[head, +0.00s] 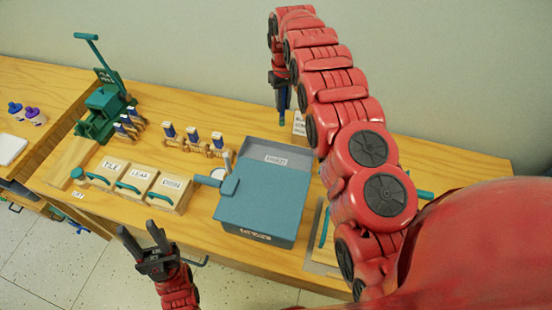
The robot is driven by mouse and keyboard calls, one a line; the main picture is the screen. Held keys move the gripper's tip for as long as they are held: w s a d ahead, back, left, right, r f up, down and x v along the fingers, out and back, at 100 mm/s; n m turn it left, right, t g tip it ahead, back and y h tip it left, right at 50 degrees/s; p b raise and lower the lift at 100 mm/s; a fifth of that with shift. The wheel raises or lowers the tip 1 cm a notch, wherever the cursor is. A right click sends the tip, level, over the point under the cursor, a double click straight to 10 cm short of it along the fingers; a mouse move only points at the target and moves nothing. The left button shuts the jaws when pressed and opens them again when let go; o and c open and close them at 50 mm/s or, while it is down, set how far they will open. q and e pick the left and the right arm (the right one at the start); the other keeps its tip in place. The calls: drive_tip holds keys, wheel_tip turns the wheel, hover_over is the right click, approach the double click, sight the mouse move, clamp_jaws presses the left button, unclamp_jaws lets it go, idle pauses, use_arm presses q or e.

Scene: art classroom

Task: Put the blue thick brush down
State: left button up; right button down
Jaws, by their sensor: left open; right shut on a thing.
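My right gripper (278,82) is at the upper middle of the head view, above the back of the table. It is shut on a slim blue thing pointing down, which I take for the blue thick brush (282,100). Only the brush's lower part shows; the gripper hides the rest. I cannot tell whether its tip touches anything. My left gripper (138,232) is open and empty in front of the table's front edge, with its fingers pointing up.
A large blue-grey box (262,205) stands mid-table. Left of it are labelled wooden blocks with teal handles (134,187), several upright stamps (193,137) and a green press (103,108). A small labelled card (299,124) stands near the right gripper. My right arm hides much of the table's right.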

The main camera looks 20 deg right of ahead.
drive_tip(key=s+a+f+n+p, duration=0.2)
drive_tip(key=s+a+p, duration=0.1)
drive_tip(key=s+p, duration=0.15)
wheel_tip(320, 180, down, 10)
drive_tip(key=b, duration=0.1)
drive_tip(key=shift+s+a+f, duration=0.15)
drive_tip(key=shift+s+a, duration=0.05)
drive_tip(key=shift+a, duration=0.15)
idle(0.3)
drive_tip(key=shift+f+b, duration=0.1)
drive_tip(key=shift+b, duration=0.25)
